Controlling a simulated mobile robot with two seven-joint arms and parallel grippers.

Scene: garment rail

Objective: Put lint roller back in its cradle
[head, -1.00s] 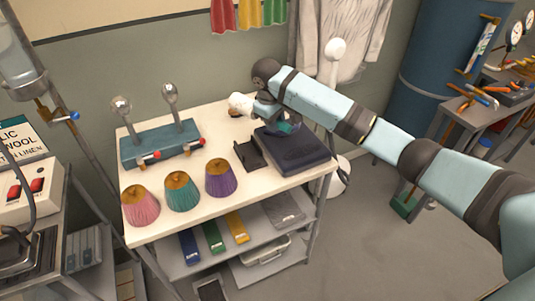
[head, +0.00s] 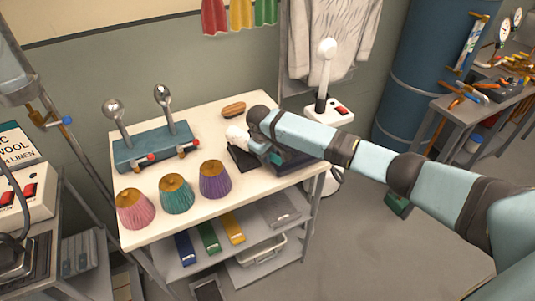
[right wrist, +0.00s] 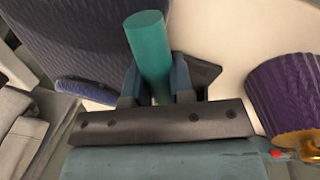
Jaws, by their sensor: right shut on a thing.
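The lint roller has a white roll (head: 236,135) in the head view and a teal handle (right wrist: 149,45) in the right wrist view. My right gripper (right wrist: 156,85) is shut on the teal handle, with one finger on each side. The black cradle (head: 241,159) lies on the white tabletop, left of the dark folded garment. In the head view the roll shows just above the cradle's far edge; I cannot tell whether they touch. The cradle also shows partly behind the fingers in the right wrist view (right wrist: 206,74). My left gripper is not in view.
The dark folded garment (head: 296,163) lies right of the cradle, partly behind my arm. Purple (head: 215,180), teal (head: 177,195) and pink (head: 135,210) pleated shades stand along the front. A brown brush (head: 234,110) lies behind. The tabletop between is clear.

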